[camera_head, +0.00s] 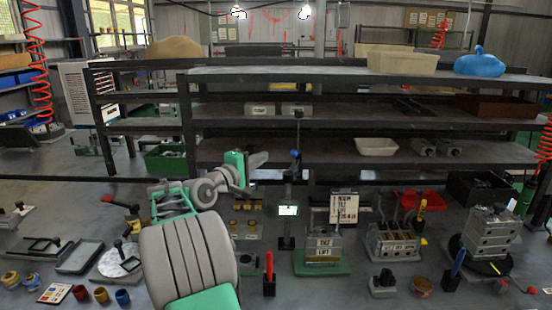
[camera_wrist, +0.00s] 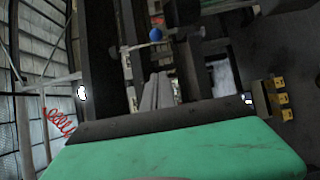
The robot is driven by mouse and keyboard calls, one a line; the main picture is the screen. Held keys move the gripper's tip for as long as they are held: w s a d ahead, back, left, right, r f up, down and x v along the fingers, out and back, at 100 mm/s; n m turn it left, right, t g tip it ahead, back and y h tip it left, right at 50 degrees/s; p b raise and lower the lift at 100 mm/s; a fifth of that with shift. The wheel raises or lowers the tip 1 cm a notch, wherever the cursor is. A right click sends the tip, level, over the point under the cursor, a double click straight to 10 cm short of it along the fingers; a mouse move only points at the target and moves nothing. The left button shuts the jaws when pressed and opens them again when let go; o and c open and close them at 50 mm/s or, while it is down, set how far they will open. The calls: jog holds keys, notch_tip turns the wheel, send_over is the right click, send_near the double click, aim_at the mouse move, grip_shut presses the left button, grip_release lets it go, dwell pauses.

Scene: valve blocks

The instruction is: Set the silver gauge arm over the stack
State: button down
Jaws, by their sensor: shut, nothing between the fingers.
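A gauge stand (camera_head: 287,225) rises on a dark post at the middle of the bench, with a lit pale-green display. A blue knob (camera_head: 295,154) sits near its top, and a blue knob also shows beyond my fingers in the wrist view (camera_wrist: 155,34). A thin light bar runs beside that knob. A stack of grey valve blocks (camera_head: 487,235) stands at the right on a dark round base. My gripper (camera_wrist: 158,92) is shut and empty, pointing towards the knob, apart from it. In the head view its end is small, left of the post.
A labelled block on a green base (camera_head: 322,262) and a multi-bore block (camera_head: 393,243) stand between post and stack. A blue-handled tool (camera_head: 456,265) stands before the stack, and a red-handled one (camera_head: 269,270) near the post. Dark shelves (camera_head: 350,150) run behind.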

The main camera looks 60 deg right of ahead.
jog(key=s+d+p, duration=0.2)
jog(key=s+d, duration=0.2)
jog(key=d, duration=0.7)
jog(key=shift+d, duration=0.25)
